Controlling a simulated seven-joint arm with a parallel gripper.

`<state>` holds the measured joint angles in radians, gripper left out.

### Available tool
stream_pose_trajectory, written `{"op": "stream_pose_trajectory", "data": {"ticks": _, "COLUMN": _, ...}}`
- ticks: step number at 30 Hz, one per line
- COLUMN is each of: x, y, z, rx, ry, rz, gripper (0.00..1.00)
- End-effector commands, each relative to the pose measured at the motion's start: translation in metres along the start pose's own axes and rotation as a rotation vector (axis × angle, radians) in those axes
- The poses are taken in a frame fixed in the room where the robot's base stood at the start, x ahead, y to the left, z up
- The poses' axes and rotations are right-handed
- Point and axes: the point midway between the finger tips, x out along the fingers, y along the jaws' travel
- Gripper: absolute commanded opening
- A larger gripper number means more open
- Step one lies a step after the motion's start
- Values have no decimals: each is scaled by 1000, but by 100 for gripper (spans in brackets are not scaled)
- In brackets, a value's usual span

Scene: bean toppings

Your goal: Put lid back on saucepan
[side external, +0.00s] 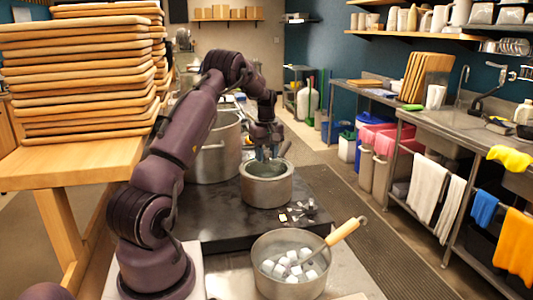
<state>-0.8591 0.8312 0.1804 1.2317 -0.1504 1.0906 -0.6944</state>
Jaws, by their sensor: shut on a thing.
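A grey metal saucepan (266,192) stands upright on the dark cooking surface, near the middle of the side external view. My gripper (267,157) points down at the saucepan's mouth, over its middle. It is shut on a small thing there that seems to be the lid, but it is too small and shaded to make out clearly. A greenish-grey surface shows within the saucepan's rim, and I cannot tell whether it is the lid or the inside. A short dark handle sticks up at the saucepan's back right.
A larger pot (217,160) stands behind left, close to my arm. Stacked boards (80,80) are at left.

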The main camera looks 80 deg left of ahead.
Motion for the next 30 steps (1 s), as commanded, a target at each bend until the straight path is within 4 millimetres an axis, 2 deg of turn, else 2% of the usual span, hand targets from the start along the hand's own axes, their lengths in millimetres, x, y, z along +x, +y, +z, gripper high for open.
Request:
{"op": "stream_pose_trajectory", "data": {"ticks": 8, "x": 0, "y": 0, "z": 0, "rx": 0, "ry": 1, "rz": 1, "gripper": 7}}
{"op": "stream_pose_trajectory", "data": {"ticks": 9, "x": 0, "y": 0, "z": 0, "rx": 0, "ry": 1, "rz": 1, "gripper": 48}}
{"op": "stream_pose_trajectory", "data": {"ticks": 12, "x": 0, "y": 0, "z": 0, "rx": 0, "ry": 1, "rz": 1, "gripper": 69}}
{"op": "stream_pose_trajectory", "data": {"ticks": 18, "x": 0, "y": 0, "z": 0, "rx": 0, "ry": -1, "rz": -1, "gripper": 71}}
{"op": "stream_pose_trajectory", "data": {"ticks": 22, "x": 0, "y": 0, "z": 0, "rx": 0, "ry": -1, "rz": -1, "gripper": 100}}
{"op": "stream_pose_trajectory", "data": {"ticks": 30, "x": 0, "y": 0, "z": 0, "rx": 0, "ry": 0, "rz": 0, "gripper": 100}}
